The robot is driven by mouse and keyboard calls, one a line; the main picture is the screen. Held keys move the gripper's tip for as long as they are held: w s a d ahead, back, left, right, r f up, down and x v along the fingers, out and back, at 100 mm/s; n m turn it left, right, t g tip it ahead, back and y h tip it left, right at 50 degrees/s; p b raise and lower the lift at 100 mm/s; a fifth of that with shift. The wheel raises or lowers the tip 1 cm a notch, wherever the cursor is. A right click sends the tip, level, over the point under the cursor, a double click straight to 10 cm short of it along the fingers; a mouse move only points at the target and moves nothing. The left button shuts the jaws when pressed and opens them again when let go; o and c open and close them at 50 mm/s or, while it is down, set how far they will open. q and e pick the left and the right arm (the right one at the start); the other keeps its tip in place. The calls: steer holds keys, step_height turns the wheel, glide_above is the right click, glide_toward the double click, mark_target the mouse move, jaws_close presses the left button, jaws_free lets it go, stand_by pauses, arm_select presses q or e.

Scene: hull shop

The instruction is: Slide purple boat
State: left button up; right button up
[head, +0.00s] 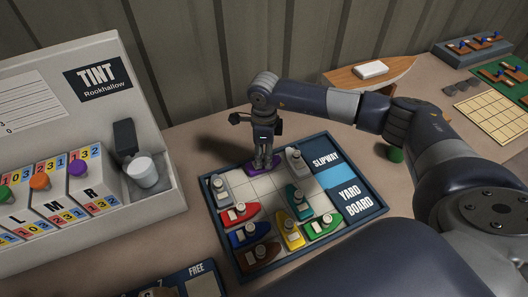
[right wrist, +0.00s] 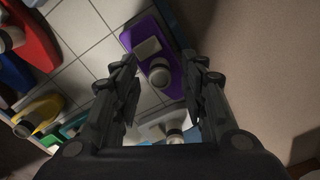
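The purple boat (head: 252,170) sits at the back edge of the yard board's grid (head: 352,233). In the right wrist view the purple boat (right wrist: 151,47) shows its purple hull, a pale block and a round pale knob. My right gripper (head: 263,164) points down over the boat and hides part of it in the head view. In the right wrist view the right gripper (right wrist: 163,72) has its fingers apart, one on each side of the knob, with gaps visible. Whether the fingertips reach down to knob height is hard to tell. My left gripper is not in view.
Other boats share the board: grey (head: 221,189), red (head: 237,214), blue (head: 246,238), brown (head: 258,258), yellow (head: 290,235), green (head: 322,228), teal (head: 299,204) and white (head: 297,163). Bare grid squares lie in front of the purple boat. The Tint box (head: 160,195) stands left.

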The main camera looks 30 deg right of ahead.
jaws_close()
steer(key=a+b, duration=0.1)
steer(key=a, duration=0.2)
steer(key=a+b, duration=0.1)
steer(key=a, duration=0.2)
steer(key=shift+w+f, duration=0.1)
steer(key=shift+w, duration=0.1)
steer(key=shift+a+b, duration=0.3)
steer(key=shift+d, duration=0.25)
steer(key=shift+c, duration=0.5)
jaws_free()
steer(key=shift+o, duration=0.5)
